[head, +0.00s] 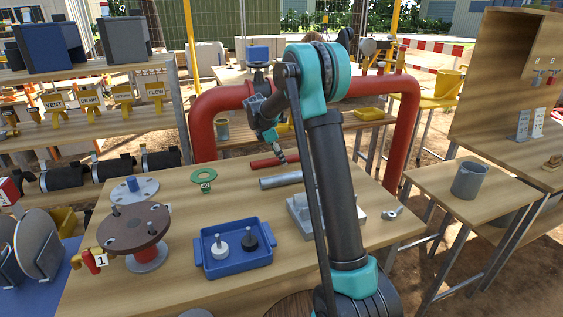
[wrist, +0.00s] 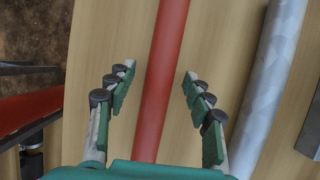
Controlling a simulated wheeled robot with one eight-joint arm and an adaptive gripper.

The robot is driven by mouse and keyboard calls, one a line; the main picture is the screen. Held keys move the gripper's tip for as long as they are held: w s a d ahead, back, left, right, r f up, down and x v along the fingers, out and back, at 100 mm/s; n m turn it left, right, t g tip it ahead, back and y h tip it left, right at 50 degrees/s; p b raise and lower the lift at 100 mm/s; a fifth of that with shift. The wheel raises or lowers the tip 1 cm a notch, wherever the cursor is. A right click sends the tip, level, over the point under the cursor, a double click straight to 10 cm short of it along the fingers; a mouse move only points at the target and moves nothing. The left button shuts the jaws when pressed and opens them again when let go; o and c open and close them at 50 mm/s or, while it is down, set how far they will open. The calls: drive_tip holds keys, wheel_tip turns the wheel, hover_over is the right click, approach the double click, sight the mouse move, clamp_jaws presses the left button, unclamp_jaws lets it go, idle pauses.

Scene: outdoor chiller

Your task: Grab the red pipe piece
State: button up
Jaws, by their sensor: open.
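The red pipe piece (head: 268,162) lies on the wooden table near its far edge in the head view, partly hidden by my arm. In the wrist view the red pipe piece (wrist: 164,60) runs lengthwise between the two fingers. My gripper (wrist: 158,74) is open, with one green-padded finger on each side of the pipe and a gap on both sides. In the head view my gripper (head: 279,156) points down close to the pipe. I cannot tell the exact height of the fingertips above the table.
A grey metal pipe (head: 281,180) lies beside the red piece, just right of my gripper in the wrist view (wrist: 272,80). A large fixed red pipe (head: 205,118) arches behind the table.

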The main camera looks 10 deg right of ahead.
drive_tip(key=shift+f, duration=0.1)
clamp_jaws()
idle(0.3)
idle(0.4)
